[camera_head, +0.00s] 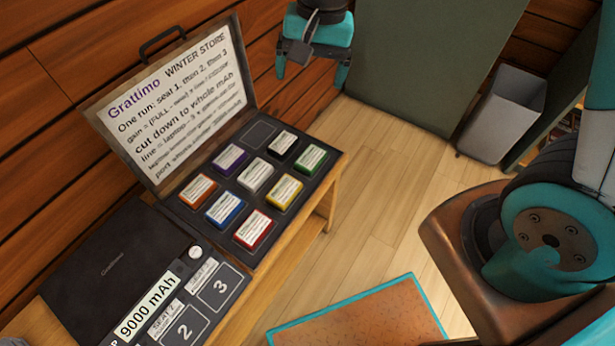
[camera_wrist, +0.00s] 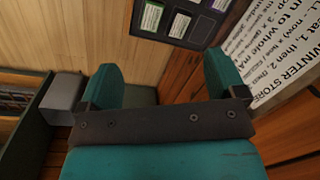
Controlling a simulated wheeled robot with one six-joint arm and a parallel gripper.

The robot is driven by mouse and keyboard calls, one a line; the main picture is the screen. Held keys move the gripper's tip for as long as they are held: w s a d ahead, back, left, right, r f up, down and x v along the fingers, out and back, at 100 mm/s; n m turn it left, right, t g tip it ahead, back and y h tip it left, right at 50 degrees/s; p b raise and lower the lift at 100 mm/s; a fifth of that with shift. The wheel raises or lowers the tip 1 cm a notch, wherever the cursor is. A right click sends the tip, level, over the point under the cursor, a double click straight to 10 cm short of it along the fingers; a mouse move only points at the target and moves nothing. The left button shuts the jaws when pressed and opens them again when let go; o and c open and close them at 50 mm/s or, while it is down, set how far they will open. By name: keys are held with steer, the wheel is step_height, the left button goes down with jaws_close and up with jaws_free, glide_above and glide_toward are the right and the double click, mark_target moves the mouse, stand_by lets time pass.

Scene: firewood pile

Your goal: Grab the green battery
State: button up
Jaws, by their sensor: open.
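The green battery (camera_head: 310,158) is a small block with a white label. It sits in the dark battery case (camera_head: 262,129) on the table, in the slot nearest the right edge. It also shows in the wrist view (camera_wrist: 152,18) near the top, in the case's corner. My gripper (camera_head: 312,72) is open and empty in the air above and behind the case. It is well apart from the green battery. In the wrist view its two teal fingers (camera_wrist: 162,85) stand wide apart with nothing between them.
Several other labelled batteries, such as the yellow (camera_head: 284,191), black (camera_head: 282,144) and white (camera_head: 256,174), lie close beside the green one. The case's lid (camera_head: 172,105) stands open behind. A dark device (camera_head: 110,262) is at the left. A grey bin (camera_head: 502,112) stands on the floor.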

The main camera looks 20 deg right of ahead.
steer(key=w+d+f+m+h+b, duration=0.1)
steer(key=w+f+m+b, duration=0.15)
steer(key=f, duration=0.55)
steer(key=w+d+f+m+h+b, duration=0.1)
steer(key=w+f+m+b, duration=0.2)
steer(key=f, duration=0.5)
steer(key=b, duration=0.1)
glide_above(311, 157)
steer(key=f, duration=1)
steer(key=shift+w+a+f, duration=0.15)
steer(key=shift+a+f, duration=0.1)
steer(key=shift+a, duration=0.15)
steer(key=shift+d+f+b, duration=0.2)
steer(key=shift+f+b, duration=0.2)
steer(key=shift+f, duration=1.1)
steer(key=shift+d+f+b, duration=0.2)
steer(key=shift+f+b, duration=0.15)
steer(key=shift+f, duration=1.15)
steer(key=shift+r, duration=0.1)
steer(key=c, duration=1.1)
steer(key=shift+o, duration=0.2)
